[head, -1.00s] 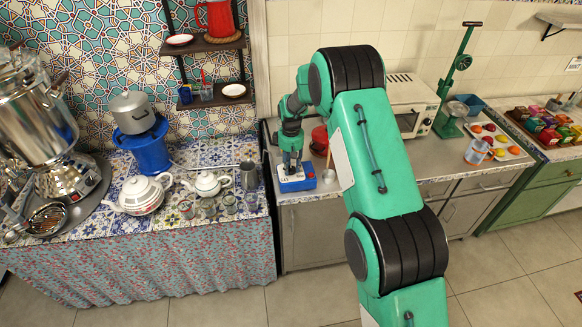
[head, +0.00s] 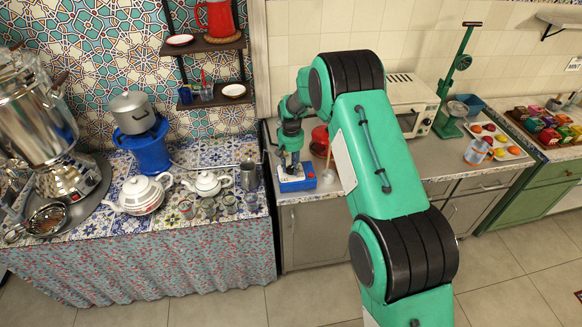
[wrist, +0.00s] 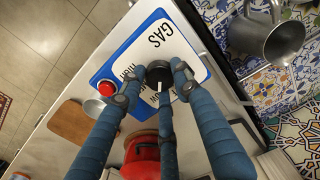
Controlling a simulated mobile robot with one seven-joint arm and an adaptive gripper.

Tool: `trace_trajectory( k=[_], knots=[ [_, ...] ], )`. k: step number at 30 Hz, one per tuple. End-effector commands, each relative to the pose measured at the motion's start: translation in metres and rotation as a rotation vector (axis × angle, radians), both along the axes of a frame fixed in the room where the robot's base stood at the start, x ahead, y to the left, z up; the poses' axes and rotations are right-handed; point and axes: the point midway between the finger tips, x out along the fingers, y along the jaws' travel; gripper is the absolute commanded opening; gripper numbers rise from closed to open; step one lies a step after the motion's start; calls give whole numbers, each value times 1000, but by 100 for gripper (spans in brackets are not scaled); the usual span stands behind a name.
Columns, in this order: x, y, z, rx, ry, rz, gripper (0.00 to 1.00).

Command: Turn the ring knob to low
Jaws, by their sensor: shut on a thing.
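The gas control box is a blue and white panel (wrist: 180,36) marked GAS in the wrist view. In the head view, the box (head: 296,182) sits on the counter's left front part. The black knob (wrist: 158,72) has a white pointer mark facing down in the wrist picture, toward my palm. Other lettering around the knob is partly hidden by my fingers, so I cannot read the exact setting. My gripper (wrist: 155,79) is shut on the knob, with blue fingers around it. In the head view my gripper (head: 291,164) points down onto the box.
A red button (wrist: 107,88) is on the panel beside the knob. A red container (wrist: 142,158) stands close behind the box. A grey metal jug (wrist: 278,40) is on the neighbouring tiled counter. A wooden board (wrist: 70,121) lies on the other side.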

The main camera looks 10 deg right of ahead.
Motion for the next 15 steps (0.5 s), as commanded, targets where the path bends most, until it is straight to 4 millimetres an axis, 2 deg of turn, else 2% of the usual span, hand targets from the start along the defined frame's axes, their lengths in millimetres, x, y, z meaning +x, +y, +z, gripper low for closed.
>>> trace_trajectory(
  k=[14,15],
  knots=[
    [0,1,0,0,-1,-22,5],
    [0,1,0,0,-1,-22,37]
  ],
)
